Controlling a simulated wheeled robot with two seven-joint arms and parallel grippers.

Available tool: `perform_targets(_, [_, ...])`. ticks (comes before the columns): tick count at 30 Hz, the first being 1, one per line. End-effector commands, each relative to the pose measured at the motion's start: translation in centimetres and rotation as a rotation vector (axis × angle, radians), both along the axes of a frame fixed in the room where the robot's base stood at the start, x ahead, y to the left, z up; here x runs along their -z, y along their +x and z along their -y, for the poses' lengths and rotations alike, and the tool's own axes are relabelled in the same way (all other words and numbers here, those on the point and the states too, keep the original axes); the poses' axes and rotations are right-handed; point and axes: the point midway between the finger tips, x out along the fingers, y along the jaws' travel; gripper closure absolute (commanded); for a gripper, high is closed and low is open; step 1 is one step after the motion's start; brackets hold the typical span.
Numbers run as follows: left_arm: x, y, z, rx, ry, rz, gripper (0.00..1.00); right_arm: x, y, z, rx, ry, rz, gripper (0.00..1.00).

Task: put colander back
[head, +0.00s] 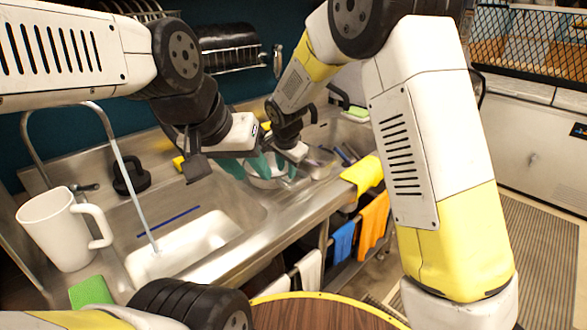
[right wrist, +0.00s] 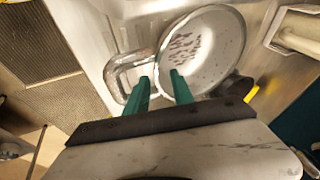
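In the head view the colander (head: 266,182) is at the sink counter, partly hidden by the grippers.
A running faucet (head: 127,180) pours into the left basin. A white mug (head: 62,228) and a green sponge (head: 91,292) stand at left. A yellow cloth (head: 362,176) lies on the counter edge. Towels (head: 374,225) hang below. A dish rack (head: 230,55) is behind.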

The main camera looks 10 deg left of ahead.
Motion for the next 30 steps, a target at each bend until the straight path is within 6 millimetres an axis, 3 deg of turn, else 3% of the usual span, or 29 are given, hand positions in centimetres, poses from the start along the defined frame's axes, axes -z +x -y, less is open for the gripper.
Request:
perform_targets(3, [0.0, 0.0, 0.0, 0.000, 0.000, 0.000, 0.64, -2.5, -1.1, 0.1, -0.002, 0.003, 0.004, 0.71])
perform_targets(7, [0.0, 0.0, 0.0, 0.000, 0.000, 0.000, 0.64, -4.5, -2.0, 0.3, -0.003, 0.002, 0.002, 0.71])
perform_targets(16, [0.0, 0.0, 0.0, 0.000, 0.000, 0.000, 0.64, -6.1, -2.8, 0.5, -0.001, -0.001, -0.001, 0.71])
perform_targets(19, [0.0, 0.0, 0.0, 0.000, 0.000, 0.000, 0.64, -6.8, -3.0, 1.5, -0.005, 0.004, -0.002, 0.71])
perform_targets(22, [0.0, 0.0, 0.0, 0.000, 0.000, 0.000, 0.64, -8.7, -3.8, 4.4, -0.031, 0.012, -0.006, 0.71])
perform_targets(25, [0.0, 0.0, 0.0, 0.000, 0.000, 0.000, 0.64, -11.4, -5.7, 9.0, -0.084, 0.022, -0.004, 0.71])
perform_targets(30, [0.0, 0.0, 0.0, 0.000, 0.000, 0.000, 0.64, -15.3, -11.4, 16.7, -0.214, 0.018, 0.025, 0.71])
